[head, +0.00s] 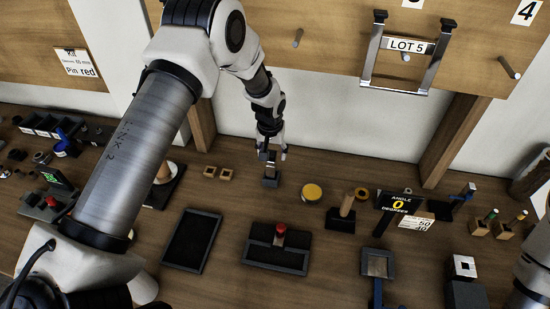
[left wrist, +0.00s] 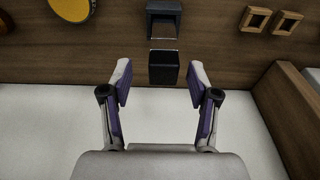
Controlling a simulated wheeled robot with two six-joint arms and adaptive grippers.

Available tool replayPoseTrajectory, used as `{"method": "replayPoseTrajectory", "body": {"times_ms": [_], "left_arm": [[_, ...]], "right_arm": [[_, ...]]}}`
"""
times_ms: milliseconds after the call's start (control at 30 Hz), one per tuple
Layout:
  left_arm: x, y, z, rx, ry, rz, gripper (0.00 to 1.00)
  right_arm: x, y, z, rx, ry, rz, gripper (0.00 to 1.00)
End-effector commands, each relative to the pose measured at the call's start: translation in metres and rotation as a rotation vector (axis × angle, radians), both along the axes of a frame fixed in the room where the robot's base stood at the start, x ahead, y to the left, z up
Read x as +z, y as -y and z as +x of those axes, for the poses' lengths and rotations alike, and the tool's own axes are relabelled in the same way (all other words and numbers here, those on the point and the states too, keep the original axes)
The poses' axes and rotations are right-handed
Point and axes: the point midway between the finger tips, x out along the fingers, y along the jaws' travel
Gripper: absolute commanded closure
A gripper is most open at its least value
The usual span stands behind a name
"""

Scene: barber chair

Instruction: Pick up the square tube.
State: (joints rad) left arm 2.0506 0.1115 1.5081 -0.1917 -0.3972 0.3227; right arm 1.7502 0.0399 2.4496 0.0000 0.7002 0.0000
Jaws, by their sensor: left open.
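The square tube (head: 271,162) appears as a narrow grey upright piece standing in a small dark block (head: 270,182) near the back of the bench. In the left wrist view its dark square end (left wrist: 163,68) faces the camera, and the dark block (left wrist: 165,18) shows beyond it. My left gripper (head: 273,154) is open over the tube from above. In the left wrist view the open fingers (left wrist: 160,82) lie left and right of the tube's end, with a gap on both sides. My right gripper is out of view.
Two small wooden square rings (head: 218,173) lie left of the tube. A yellow round lid (head: 312,192) lies to its right. The white wall (head: 330,129) is close behind. A dark tray (head: 192,240) and a red-knobbed fixture (head: 276,247) are in front.

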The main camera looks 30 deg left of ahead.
Motion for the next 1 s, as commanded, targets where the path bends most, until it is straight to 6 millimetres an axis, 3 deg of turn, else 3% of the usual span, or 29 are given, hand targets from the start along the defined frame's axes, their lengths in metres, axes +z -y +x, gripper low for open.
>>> {"method": "replayPoseTrajectory", "body": {"times_ms": [267,400,500,733,767,900,1000], "left_arm": [[-0.031,-0.003,0.003,0.000,-0.003,0.000,0.40],[-0.054,-0.006,0.005,0.000,-0.004,0.001,0.40],[-0.071,-0.006,0.008,0.000,-0.002,0.000,0.40],[-0.077,-0.006,0.010,0.000,0.000,0.000,0.40],[-0.076,-0.006,0.010,0.000,0.000,0.000,0.47],[-0.076,-0.006,0.010,0.000,0.000,0.000,0.96],[-0.076,-0.006,0.010,0.000,-0.001,0.000,1.00]], "right_arm": [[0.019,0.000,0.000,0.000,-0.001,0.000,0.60],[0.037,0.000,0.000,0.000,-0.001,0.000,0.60],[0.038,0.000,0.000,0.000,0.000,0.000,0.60],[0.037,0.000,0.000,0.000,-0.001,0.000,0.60],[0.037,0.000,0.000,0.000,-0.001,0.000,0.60],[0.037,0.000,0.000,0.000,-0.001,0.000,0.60],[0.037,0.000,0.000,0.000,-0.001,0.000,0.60]]}}
